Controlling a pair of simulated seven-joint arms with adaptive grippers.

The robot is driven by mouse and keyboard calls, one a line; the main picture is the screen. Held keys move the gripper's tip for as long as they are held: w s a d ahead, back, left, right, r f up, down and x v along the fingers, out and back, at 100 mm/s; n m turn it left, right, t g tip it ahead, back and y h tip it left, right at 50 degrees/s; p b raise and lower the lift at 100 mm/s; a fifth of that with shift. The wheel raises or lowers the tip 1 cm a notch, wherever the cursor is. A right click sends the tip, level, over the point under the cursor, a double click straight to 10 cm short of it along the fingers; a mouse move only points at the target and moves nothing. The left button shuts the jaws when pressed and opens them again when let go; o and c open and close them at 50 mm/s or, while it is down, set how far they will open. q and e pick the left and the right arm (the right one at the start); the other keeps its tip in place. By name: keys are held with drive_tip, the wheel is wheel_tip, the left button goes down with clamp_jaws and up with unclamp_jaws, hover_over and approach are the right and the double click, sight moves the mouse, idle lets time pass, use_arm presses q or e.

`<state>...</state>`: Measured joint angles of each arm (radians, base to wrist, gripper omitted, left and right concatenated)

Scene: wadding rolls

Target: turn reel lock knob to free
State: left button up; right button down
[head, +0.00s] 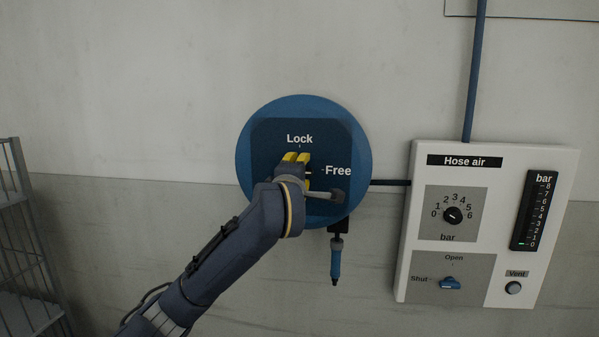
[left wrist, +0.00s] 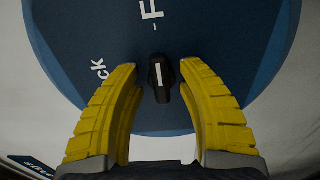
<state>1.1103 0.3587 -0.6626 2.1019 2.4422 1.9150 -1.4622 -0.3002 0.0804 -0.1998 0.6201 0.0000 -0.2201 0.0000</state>
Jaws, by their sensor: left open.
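The reel lock knob is small and black with a white line, and shows in the left wrist view (left wrist: 161,80) on the dark blue plate (head: 270,140) of the round blue reel (head: 247,160). Its white line points toward the Free mark; the Lock mark is a quarter turn away. My left gripper (head: 304,158) is in front of the plate, open. In the left wrist view its yellow fingers (left wrist: 159,72) stand on either side of the knob, with a narrow gap on each side. In the head view the fingers hide most of the knob. My right gripper is not in view.
A blue hose nozzle (head: 335,260) hangs below the reel. To the right is a white Hose air panel (head: 405,270) with a dial (head: 453,215), a blue valve handle (head: 450,283) and a gauge (head: 533,210). A wire rack (head: 20,240) stands at far left.

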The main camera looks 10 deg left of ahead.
use_arm(q)
drive_tip(key=s, duration=1.2)
drive_tip(key=shift+d, duration=0.4)
